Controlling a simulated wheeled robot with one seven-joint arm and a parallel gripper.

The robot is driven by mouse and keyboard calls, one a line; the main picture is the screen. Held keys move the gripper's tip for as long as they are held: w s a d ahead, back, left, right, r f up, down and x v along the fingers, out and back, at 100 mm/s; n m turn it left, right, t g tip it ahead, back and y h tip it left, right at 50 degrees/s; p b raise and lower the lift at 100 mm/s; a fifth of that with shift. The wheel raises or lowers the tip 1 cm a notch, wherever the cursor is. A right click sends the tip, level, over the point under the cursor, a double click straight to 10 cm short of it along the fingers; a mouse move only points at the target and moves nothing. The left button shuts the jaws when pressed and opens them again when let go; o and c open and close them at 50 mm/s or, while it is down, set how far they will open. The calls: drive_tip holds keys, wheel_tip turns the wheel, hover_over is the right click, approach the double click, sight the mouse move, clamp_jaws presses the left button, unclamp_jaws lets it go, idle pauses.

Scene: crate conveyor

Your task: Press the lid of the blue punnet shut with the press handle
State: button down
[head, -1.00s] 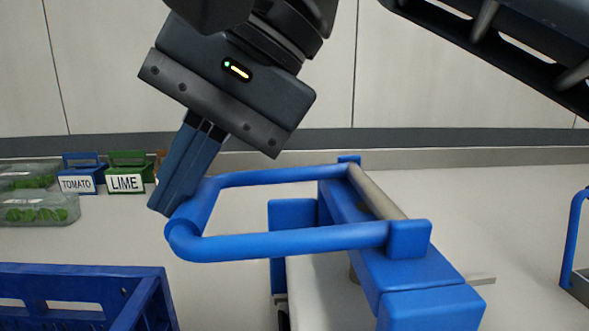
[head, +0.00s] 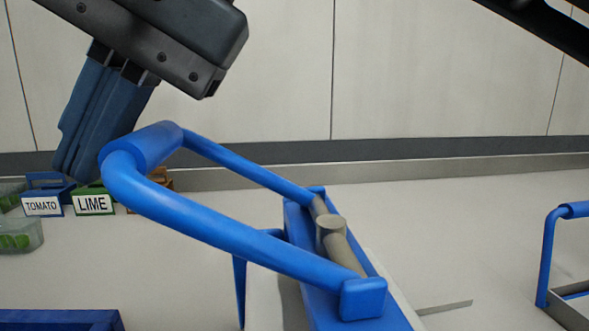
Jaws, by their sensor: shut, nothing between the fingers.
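The blue press handle (head: 205,235) is a U-shaped bar with a thicker grip at its left end. It slants up to the left from its pivot on the blue press frame (head: 352,300). My gripper (head: 78,172) is shut and empty, at the upper left just beside the grip end of the handle. I cannot tell whether the fingers touch the grip. The blue punnet and its lid cannot be made out in this view.
Clear punnets with green contents (head: 20,237) stand at the far left beside a TOMATO box (head: 42,206) and a LIME box (head: 93,204). A blue crate (head: 60,320) is at the lower left. A blue-handled metal holder (head: 560,250) is at the right.

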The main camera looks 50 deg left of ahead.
wheel_tip(320, 180, up, 8)
drive_tip(key=s, duration=0.1)
drive_tip(key=shift+s+a+p, duration=0.15)
drive_tip(key=shift+a+p, duration=0.05)
drive_tip(key=shift+p, duration=0.15)
drive_tip(key=shift+f, duration=0.1)
idle(1.1)
